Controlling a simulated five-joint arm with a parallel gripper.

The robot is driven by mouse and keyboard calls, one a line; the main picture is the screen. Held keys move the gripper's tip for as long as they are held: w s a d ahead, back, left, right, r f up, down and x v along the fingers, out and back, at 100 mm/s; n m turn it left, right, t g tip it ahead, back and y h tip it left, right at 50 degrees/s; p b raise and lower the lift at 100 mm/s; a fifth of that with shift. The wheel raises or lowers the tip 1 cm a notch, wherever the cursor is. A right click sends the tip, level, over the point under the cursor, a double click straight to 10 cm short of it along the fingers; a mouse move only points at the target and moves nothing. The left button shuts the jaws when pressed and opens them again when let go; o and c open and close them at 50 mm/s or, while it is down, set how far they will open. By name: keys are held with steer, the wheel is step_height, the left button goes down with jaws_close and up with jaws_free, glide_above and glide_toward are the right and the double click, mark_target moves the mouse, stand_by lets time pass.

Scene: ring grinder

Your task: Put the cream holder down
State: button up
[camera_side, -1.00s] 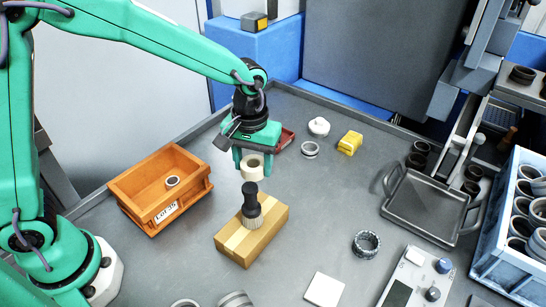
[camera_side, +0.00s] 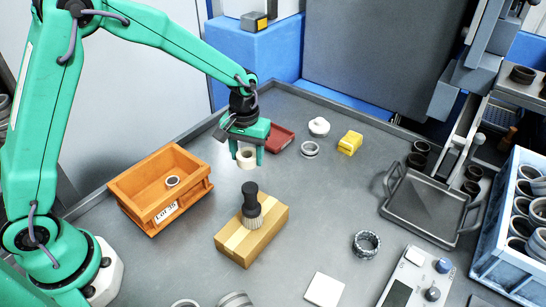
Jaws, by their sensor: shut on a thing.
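My gripper (camera_side: 246,157) is shut on the cream holder (camera_side: 246,159), a small cream ring-shaped piece with a dark hole in its top. It hangs between the two green fingers, which hide its sides.
The orange box (camera_side: 140,206) holds a ring. A red tray (camera_side: 280,140), a white lidded piece (camera_side: 319,127), a metal ring (camera_side: 310,149) and a yellow block (camera_side: 350,143) lie farther back.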

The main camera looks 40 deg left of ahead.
mark_target(248, 172)
steer(key=shift+w+a+f, duration=0.5)
steer(key=shift+w+a, duration=0.05)
steer(key=shift+a, duration=0.1)
steer(key=shift+f, duration=2)
steer(key=shift+f, duration=0.1)
steer(key=o, duration=1)
step_height(248, 172, up, 12)
steer(key=shift+f, duration=0.2)
steer(key=shift+r, duration=0.35)
